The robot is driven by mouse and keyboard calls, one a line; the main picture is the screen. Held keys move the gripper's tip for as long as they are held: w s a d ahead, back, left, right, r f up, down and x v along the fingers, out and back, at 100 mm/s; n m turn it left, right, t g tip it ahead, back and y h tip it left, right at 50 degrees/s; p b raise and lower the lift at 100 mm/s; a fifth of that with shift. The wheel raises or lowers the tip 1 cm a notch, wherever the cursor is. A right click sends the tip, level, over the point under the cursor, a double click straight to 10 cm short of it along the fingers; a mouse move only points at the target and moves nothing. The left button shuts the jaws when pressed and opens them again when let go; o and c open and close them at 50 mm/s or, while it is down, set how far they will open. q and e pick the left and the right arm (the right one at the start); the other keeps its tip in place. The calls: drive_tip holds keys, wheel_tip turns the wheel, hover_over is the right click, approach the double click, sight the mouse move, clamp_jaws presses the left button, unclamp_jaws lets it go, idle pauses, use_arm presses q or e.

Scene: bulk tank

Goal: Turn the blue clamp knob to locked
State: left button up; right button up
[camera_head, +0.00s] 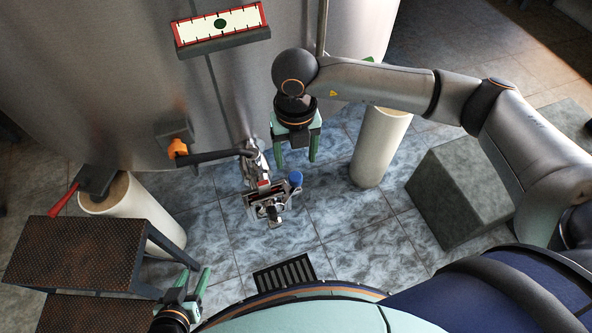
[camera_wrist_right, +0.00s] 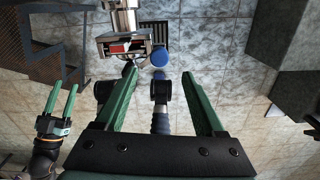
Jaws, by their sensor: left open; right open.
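The blue clamp knob (camera_head: 295,178) sits on the right side of the metal valve assembly (camera_head: 262,190) at the front of the tank. In the right wrist view the knob (camera_wrist_right: 159,57) is round and shows beyond the open fingers, between their lines. The assembly (camera_wrist_right: 122,44) shows to its left. My right gripper (camera_head: 297,158) is open and empty, above and near the knob, not visibly touching it. It also shows in the right wrist view (camera_wrist_right: 160,85). My left gripper (camera_head: 193,284) is open and empty at the lower left, far from the knob. The knob's lock position cannot be read.
The steel tank (camera_head: 110,80) fills the back, on white legs (camera_head: 380,150). Rusty steps (camera_head: 75,255) stand left, a grey block (camera_head: 465,190) right. A floor drain (camera_head: 285,274) lies in front.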

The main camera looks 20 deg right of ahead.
sight(295, 176)
wheel_tip(295, 176, down, 8)
drive_tip(key=shift+r, duration=0.25)
clamp_jaws()
idle(0.6)
